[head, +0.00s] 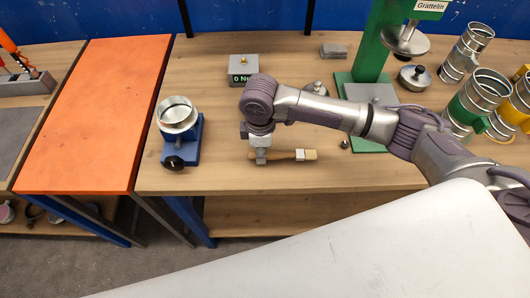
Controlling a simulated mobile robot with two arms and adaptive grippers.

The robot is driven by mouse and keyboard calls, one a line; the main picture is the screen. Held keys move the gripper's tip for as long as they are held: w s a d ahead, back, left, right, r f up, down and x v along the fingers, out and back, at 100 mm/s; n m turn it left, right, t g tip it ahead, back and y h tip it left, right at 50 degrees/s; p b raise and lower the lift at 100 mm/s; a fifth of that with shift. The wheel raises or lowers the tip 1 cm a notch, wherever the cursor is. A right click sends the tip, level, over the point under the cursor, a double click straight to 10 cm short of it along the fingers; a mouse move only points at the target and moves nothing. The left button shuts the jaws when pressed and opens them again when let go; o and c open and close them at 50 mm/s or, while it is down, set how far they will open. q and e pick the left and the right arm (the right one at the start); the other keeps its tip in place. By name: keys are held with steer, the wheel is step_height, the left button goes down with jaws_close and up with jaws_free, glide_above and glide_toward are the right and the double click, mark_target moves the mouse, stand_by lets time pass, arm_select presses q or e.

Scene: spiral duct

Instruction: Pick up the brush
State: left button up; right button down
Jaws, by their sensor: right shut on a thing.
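The brush (304,154) has a light wooden handle and a pale tip, and lies roughly level near the front of the wooden workbench (350,178). My right gripper (261,160) reaches down from above and is shut on the left part of the brush. I cannot tell whether the brush touches the bench top. My left gripper is not in view.
A blue stand with a metal ring (178,112) is left of my right gripper. A grey box with a display (243,70) is behind it. A green press (372,50) and spiral duct pieces (478,100) stand at the right. An orange bench top (90,115) adjoins at left.

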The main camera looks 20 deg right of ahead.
step_height(320, 180, up, 3)
steer(key=shift+w+f+b, duration=0.1)
steer(key=shift+f+b, duration=0.05)
steer(key=shift+b, duration=0.3)
arm_select(q)
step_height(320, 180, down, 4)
steer(key=b, duration=0.2)
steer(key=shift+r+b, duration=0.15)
steer(key=shift+b, duration=0.2)
arm_select(e)
steer(key=w+d+r, duration=0.2)
steer(key=d+r, duration=0.5)
steer(key=d, duration=0.4)
steer(key=shift+w+d+r, duration=0.2)
steer(key=shift+w, duration=0.15)
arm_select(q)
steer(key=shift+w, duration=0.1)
